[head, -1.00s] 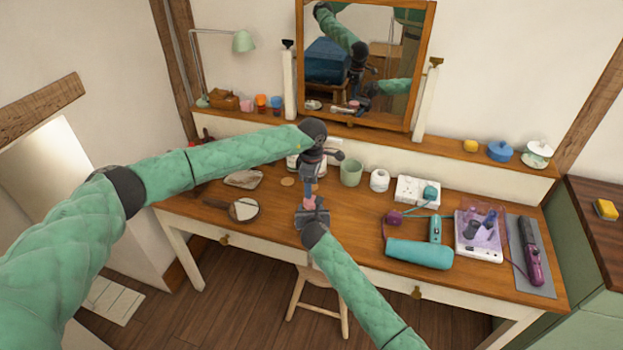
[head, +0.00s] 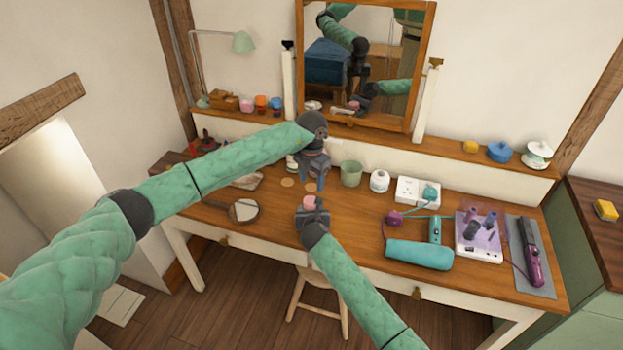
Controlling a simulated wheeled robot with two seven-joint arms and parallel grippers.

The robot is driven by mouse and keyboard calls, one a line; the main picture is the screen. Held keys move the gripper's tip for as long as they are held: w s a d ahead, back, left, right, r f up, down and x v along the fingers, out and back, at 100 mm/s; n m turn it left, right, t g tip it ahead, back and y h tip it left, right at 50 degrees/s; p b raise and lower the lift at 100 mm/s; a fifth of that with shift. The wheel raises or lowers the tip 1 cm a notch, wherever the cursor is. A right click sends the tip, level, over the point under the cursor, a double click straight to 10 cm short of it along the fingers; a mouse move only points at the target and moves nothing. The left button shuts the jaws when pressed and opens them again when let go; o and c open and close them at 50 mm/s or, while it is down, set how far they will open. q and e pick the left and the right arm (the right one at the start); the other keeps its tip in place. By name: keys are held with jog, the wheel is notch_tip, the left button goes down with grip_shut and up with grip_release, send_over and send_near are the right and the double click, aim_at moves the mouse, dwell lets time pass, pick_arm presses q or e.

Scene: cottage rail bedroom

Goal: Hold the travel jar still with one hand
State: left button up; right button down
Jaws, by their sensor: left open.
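A small pink jar (head: 309,202), which looks like the travel jar, is upright near the front middle of the wooden desk. My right gripper (head: 311,212) reaches in from below and has its fingers around the jar's lower part; it appears shut on it. The fingers hide the jar's base. My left gripper (head: 313,184) points down just above and behind the jar, with open, empty fingers apart from it. The mirror also shows the jar between dark fingers.
A green cup (head: 351,173), a white jar (head: 379,181) and a socket box (head: 418,191) stand behind to the right. A teal hair dryer (head: 419,254) lies at the right front. Small pale discs (head: 287,182) lie behind.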

aim_at(312, 200)
pick_arm(q)
jog(key=shift+f, duration=3.95)
jog(key=c, duration=0.8)
jog(key=shift+n, duration=1.4)
jog(key=shift+r, duration=0.15)
jog(key=shift+r, duration=0.4)
jog(key=shift+r, duration=0.65)
